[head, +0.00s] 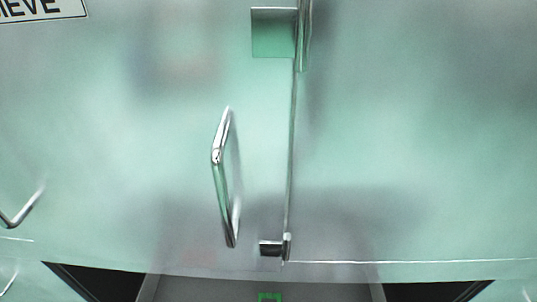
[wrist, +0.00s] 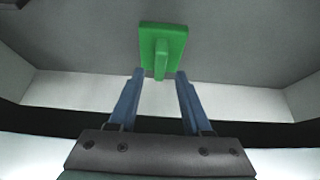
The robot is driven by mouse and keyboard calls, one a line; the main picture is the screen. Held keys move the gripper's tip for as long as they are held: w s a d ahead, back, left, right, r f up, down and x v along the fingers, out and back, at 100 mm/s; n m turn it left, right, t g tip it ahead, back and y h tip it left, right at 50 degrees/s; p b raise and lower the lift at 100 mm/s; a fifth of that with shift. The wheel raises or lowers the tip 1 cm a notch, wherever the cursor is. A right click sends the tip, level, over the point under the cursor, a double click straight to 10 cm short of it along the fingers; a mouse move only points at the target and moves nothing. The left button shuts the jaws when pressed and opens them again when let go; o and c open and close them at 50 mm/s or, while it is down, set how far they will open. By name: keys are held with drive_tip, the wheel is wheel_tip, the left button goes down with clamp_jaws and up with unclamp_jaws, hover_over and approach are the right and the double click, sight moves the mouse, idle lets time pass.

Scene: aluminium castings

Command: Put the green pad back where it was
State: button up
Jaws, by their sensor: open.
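The green pad (wrist: 176,36) is in the upper middle of the wrist view, a flat green plate with a narrow raised grip (wrist: 161,59) on its face. It lies against a grey surface. My gripper (wrist: 160,73) is open, with its two blue fingers pointing at the pad. The near end of the raised grip shows between the fingertips, with a gap on each side; I cannot tell how deep it is between them. In the head view only a small green piece, likely the pad (head: 269,296), shows at the bottom edge. My gripper is not visible there.
A frosted greenish glass panel (head: 120,130) fills most of the head view, with a chrome handle (head: 217,180) and metal fittings (head: 272,248). A grey recess lies below it. In the wrist view, pale walls (wrist: 30,85) flank the grey surface (wrist: 235,50), which is otherwise clear.

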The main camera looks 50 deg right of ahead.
drive_tip(key=p+v, duration=0.1)
drive_tip(key=v, duration=0.8)
drive_tip(key=shift+p, duration=0.35)
drive_tip(key=shift+s+a, duration=0.1)
drive_tip(key=shift+a, duration=0.1)
